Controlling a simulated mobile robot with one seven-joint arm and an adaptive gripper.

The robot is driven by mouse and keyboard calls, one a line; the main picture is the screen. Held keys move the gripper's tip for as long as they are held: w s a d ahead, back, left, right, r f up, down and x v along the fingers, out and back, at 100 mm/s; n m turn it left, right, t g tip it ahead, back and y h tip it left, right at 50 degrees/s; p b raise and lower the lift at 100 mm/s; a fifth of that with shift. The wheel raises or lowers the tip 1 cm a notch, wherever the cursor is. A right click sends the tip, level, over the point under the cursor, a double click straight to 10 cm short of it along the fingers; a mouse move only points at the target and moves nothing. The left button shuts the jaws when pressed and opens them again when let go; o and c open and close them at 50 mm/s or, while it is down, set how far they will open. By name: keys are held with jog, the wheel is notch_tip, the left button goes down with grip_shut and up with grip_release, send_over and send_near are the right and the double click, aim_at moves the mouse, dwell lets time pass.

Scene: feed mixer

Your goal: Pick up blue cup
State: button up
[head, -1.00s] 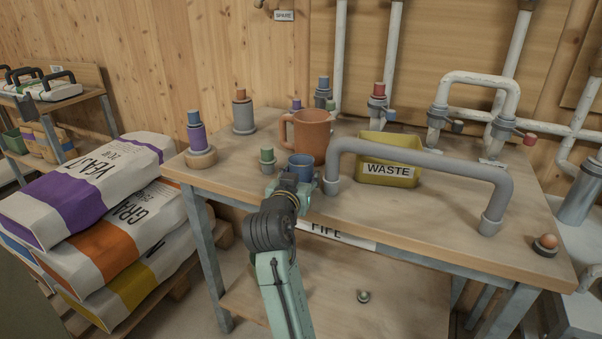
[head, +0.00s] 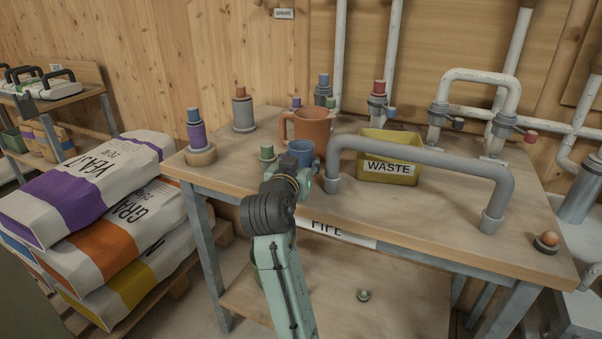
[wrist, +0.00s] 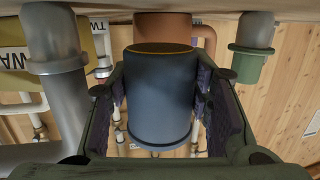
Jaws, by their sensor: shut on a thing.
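The blue cup (head: 301,150) is upright near the front edge of the workbench, in front of the orange mug. It fills the middle of the wrist view (wrist: 160,98), which shows the scene upside down. My gripper (head: 303,172) has its dark pads on opposite sides of the cup and is shut on it. In the wrist view there is a gap between the cup's base and the bench top, so the cup appears held above the bench. My gripper hides part of the cup in the head view.
The orange mug (head: 311,127) stands just behind the cup. A small green-topped fitting (head: 267,154) is close on the left. A grey pipe handle (head: 420,160) arches close on the right, before the yellow WASTE bin (head: 390,176). Several capped fittings stand farther back.

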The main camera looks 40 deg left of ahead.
jog(key=b+v, duration=0.2)
jog(key=v, duration=1.4)
jog(key=w+d+r+p, duration=0.6)
jog(key=w+r, duration=0.1)
jog(key=r, duration=0.3)
jog(key=w+d+r+p, duration=0.5)
jog(key=w+r+p, duration=0.2)
jog(key=r, duration=0.4)
jog(key=shift+w+d, duration=0.15)
jog(key=shift+d, duration=0.25)
jog(key=shift+w+f, duration=0.1)
